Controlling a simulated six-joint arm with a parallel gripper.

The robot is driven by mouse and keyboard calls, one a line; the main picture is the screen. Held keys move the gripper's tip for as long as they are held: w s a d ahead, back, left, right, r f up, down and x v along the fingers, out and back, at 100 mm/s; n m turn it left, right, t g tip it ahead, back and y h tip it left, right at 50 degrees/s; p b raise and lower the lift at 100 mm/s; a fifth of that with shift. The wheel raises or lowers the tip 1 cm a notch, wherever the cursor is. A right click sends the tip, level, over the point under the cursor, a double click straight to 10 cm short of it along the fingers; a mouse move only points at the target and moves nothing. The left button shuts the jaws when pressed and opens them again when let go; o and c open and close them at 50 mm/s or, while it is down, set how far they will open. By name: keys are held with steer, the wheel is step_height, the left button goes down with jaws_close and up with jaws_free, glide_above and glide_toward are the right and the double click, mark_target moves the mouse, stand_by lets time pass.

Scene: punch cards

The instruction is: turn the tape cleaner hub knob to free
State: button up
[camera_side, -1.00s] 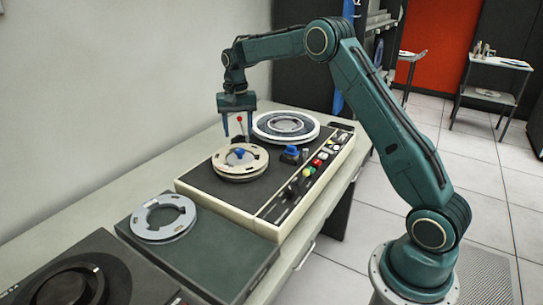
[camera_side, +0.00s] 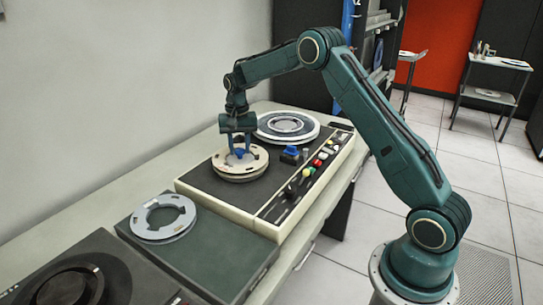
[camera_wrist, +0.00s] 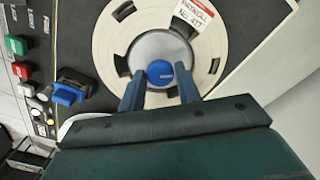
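The blue hub knob (camera_wrist: 160,72) sits at the centre of the cream tape reel (camera_side: 222,168) on the tape cleaner deck (camera_side: 200,187). It has small light lettering too small to read, so I cannot tell its setting. In the side view the knob is partly hidden by my fingers. My gripper (camera_side: 239,152) is low over the reel, pointing down, with its two blue fingers apart. In the wrist view the fingers (camera_wrist: 159,80) come in on either side of the knob, with a visible gap.
A second reel (camera_side: 287,127) lies behind on the deck. A blue block-shaped control (camera_side: 290,153) and coloured buttons (camera_side: 317,162) run along the deck's right side. A grey ring (camera_side: 163,217) lies on the box in front. The wall is close on the left.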

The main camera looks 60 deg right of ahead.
steer(key=c, duration=0.5)
steer(key=shift+o, duration=0.2)
steer(key=shift+n, duration=0.4)
steer(key=n, duration=0.9)
steer(key=shift+n, duration=2.1)
steer(key=o, duration=1)
steer(key=shift+c, duration=0.2)
